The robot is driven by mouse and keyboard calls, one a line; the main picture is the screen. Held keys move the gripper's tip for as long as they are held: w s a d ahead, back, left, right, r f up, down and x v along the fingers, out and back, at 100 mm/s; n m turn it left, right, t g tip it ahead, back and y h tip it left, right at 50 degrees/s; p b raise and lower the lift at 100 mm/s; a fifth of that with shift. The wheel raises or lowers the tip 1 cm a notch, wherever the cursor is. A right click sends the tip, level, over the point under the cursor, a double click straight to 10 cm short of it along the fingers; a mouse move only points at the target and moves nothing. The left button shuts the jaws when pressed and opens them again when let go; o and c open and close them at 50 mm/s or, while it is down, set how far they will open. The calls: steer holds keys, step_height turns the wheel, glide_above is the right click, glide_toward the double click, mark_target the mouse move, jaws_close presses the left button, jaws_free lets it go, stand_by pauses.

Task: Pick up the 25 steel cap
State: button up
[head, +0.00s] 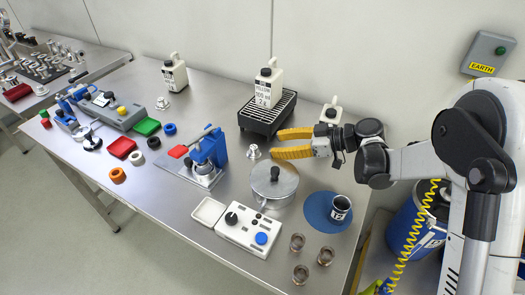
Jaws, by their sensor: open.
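A small steel cap-like piece (252,152) stands on the steel table, between the black grated stand and the lidded pot. A second small steel piece (162,103) stands farther left, below a white bottle. No "25" mark is readable on either, so I cannot tell by marking which is the 25 steel cap. My gripper (276,144) has two yellow fingers spread apart, pointing left. Its tips are just right of the nearer steel piece and look empty. They appear apart from it, though their height above the table is hard to judge.
The steel pot (274,188) stands just below my fingers, and the black grated stand (267,114) with a white bottle (269,82) is behind them. A blue press (208,150) is left. A control box (247,229) and a blue mat (318,212) with a cup are in front.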

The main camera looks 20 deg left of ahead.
mark_target(256, 147)
steer(key=b+x, duration=0.1)
steer(key=x, duration=0.3)
steer(key=shift+f, duration=0.15)
steer(key=x, duration=0.1)
steer(key=b+x, duration=0.1)
steer(key=x, duration=0.1)
steer(key=b+x, duration=0.1)
steer(key=x, duration=0.1)
steer(key=shift+w+f, duration=0.15)
steer(key=shift+f, duration=0.15)
steer(key=shift+d+r, duration=0.1)
jaws_close()
